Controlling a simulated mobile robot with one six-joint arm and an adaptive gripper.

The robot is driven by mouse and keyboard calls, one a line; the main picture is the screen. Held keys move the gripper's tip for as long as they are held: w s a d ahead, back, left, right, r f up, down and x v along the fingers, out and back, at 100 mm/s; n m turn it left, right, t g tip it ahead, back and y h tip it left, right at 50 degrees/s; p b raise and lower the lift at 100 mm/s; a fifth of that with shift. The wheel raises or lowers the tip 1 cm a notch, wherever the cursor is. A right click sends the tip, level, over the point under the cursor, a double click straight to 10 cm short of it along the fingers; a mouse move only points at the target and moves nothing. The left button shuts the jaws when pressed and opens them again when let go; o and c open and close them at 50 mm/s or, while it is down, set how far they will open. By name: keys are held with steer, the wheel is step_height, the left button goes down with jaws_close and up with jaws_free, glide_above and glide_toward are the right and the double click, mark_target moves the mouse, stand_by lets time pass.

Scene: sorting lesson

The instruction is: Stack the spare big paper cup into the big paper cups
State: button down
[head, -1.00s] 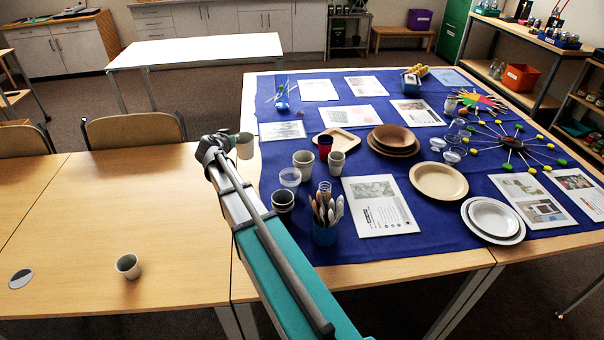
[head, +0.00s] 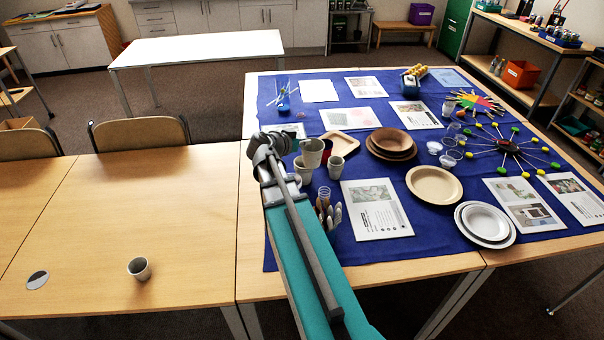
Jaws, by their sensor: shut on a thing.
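My gripper (head: 292,142) is shut on a pale grey-beige paper cup, the spare big paper cup (head: 313,153). It holds it upright over the left part of the blue cloth. The big paper cups (head: 303,173) stand on the cloth just below and slightly left of the held cup, partly hidden by it and by my arm. The held cup overlaps them in the picture; I cannot tell whether they touch.
A smaller paper cup (head: 337,169) stands close on the right, with a dark red cup (head: 327,150) partly hidden behind. Wooden cutlery (head: 329,213) stands in front. Another cup (head: 139,268) stands alone on the left table, which is mostly clear.

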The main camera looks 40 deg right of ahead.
steer(key=shift+s+d+r, duration=0.15)
steer(key=shift+s+d, duration=0.05)
steer(key=shift+s, duration=0.2)
steer(key=w+d+f+b, duration=0.5)
steer(key=w+f+b, duration=0.4)
steer(key=w, duration=0.3)
steer(key=shift+d, duration=0.3)
steer(key=shift+w+d+f+b, duration=0.2)
steer(key=shift+w+f+b, duration=0.2)
steer(key=shift+f+b, duration=1.65)
steer(key=shift+f, duration=0.05)
